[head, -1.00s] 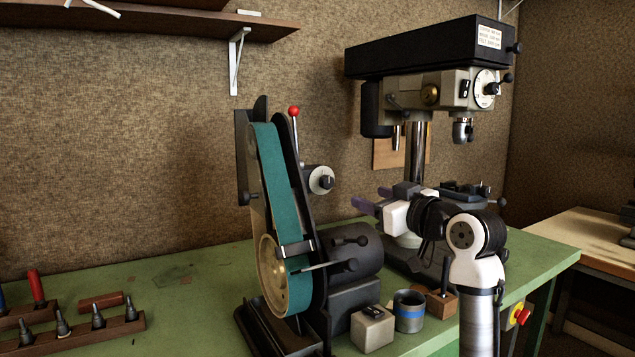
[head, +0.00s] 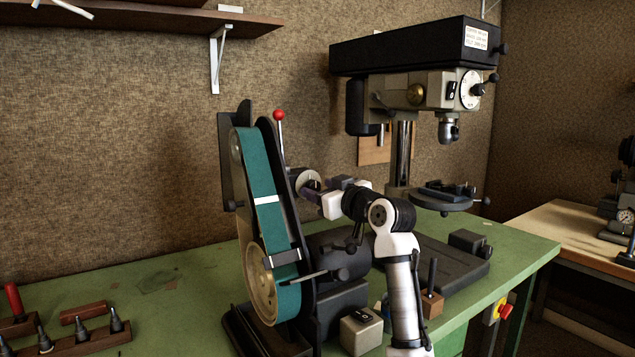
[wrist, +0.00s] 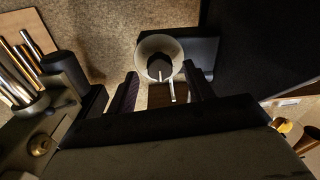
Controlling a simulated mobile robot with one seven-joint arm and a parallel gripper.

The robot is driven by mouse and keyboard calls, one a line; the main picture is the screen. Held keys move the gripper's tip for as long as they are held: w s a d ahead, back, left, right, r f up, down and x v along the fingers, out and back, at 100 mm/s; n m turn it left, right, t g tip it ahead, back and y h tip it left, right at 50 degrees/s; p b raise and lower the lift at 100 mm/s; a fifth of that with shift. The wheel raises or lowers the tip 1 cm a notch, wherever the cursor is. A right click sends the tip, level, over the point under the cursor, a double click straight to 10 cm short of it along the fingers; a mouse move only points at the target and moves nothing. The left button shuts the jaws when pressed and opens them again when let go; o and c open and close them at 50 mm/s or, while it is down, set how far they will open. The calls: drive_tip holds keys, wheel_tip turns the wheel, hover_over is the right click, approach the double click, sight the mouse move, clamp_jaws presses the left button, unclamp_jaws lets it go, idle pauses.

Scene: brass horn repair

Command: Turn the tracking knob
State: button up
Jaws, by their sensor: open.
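The belt grinder (head: 270,215) with its teal belt stands on the green bench. The tracking knob (head: 303,176), a dark knob with a pale round dial, is on its upper right side. In the wrist view the pale dial (wrist: 147,47) and dark knob (wrist: 158,68) with a white pointer face me. My gripper (head: 318,187) has purple fingers and is at the knob, partly covering it. In the wrist view my gripper (wrist: 162,76) is open, with one finger on each side of the knob. Contact with the knob cannot be told.
A drill press (head: 405,60) stands behind on the right. A red-tipped lever (head: 279,116) rises from the grinder. A grey switch box (head: 361,328) and a wooden block (head: 432,303) stand near my arm. The green bench (head: 150,300) has free room at left.

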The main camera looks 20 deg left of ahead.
drive_tip(key=shift+x, duration=0.95)
drive_tip(key=c, duration=1)
drive_tip(key=shift+o, duration=0.2)
drive_tip(key=shift+n, duration=0.3)
drive_tip(key=n+b, duration=0.1)
drive_tip(key=n, duration=0.1)
drive_tip(key=shift+f+n, duration=0.1)
drive_tip(key=shift+n, duration=0.2)
drive_tip(key=shift+n+b, duration=0.3)
drive_tip(key=shift+n, duration=1.2)
